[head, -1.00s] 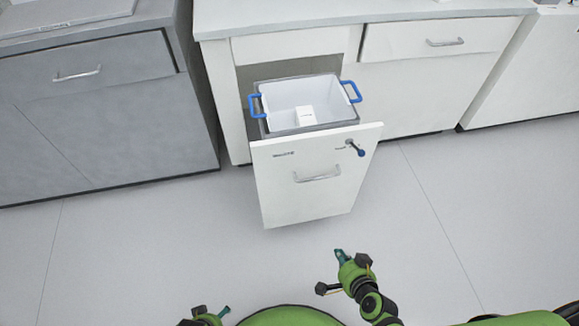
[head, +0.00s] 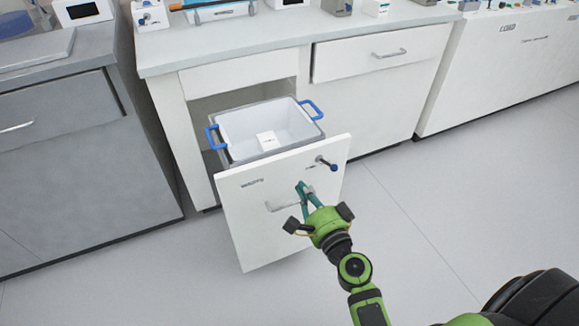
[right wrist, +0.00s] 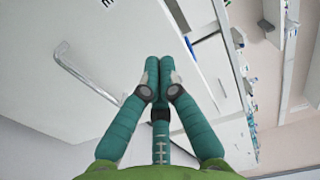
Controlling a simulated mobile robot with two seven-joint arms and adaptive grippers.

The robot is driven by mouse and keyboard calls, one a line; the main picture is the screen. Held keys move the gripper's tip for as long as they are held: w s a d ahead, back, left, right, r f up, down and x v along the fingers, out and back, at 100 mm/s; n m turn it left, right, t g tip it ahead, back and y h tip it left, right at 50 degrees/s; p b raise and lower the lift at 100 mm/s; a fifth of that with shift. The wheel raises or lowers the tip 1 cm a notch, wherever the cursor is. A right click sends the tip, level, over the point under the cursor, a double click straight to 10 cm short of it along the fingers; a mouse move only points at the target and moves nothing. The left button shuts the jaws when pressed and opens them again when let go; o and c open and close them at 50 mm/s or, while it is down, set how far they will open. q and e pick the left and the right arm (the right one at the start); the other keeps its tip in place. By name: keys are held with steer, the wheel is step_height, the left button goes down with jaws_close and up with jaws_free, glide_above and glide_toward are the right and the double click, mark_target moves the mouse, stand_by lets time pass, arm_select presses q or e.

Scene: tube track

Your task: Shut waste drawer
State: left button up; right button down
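The waste drawer (head: 258,225) is pulled out of the white cabinet. I cannot tell whether the fingertips touch the panel. My left gripper is out of view.
A white bin (head: 255,125) with blue handles sits in the drawer, with a small white box (head: 267,141) inside. A grey cabinet (head: 70,180) stands at left. The floor (head: 440,200) to the right is clear.

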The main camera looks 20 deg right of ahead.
mark_target(286, 162)
steer(key=w, duration=0.7)
steer(key=shift+w+a, duration=0.15)
steer(key=shift+w, duration=0.15)
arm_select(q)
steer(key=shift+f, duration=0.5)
